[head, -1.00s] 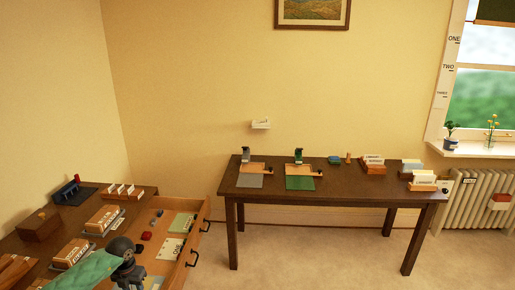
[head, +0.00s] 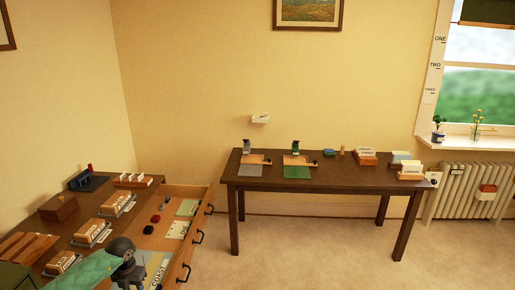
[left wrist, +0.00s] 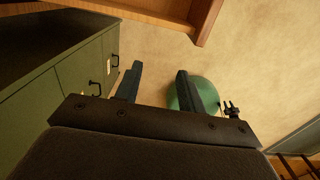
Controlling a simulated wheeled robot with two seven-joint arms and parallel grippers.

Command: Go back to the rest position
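My left arm comes in at the lower left of the head view, with a green sleeve and a dark wrist (head: 122,248) over the near part of the open drawer (head: 176,262). Its fingertips are not clear there. In the left wrist view my left gripper (left wrist: 157,84) has its two dark fingers apart with nothing between them. Beyond them are bare floor and a green rounded shape that I cannot identify. My right gripper cannot be made out in either view.
The desk (head: 95,208) on the left holds several card trays and a wooden box (head: 58,207). Its pulled-out drawer holds cards and small items. A dark table (head: 330,178) stands by the back wall. A radiator (head: 470,190) is at right. Carpet between is clear.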

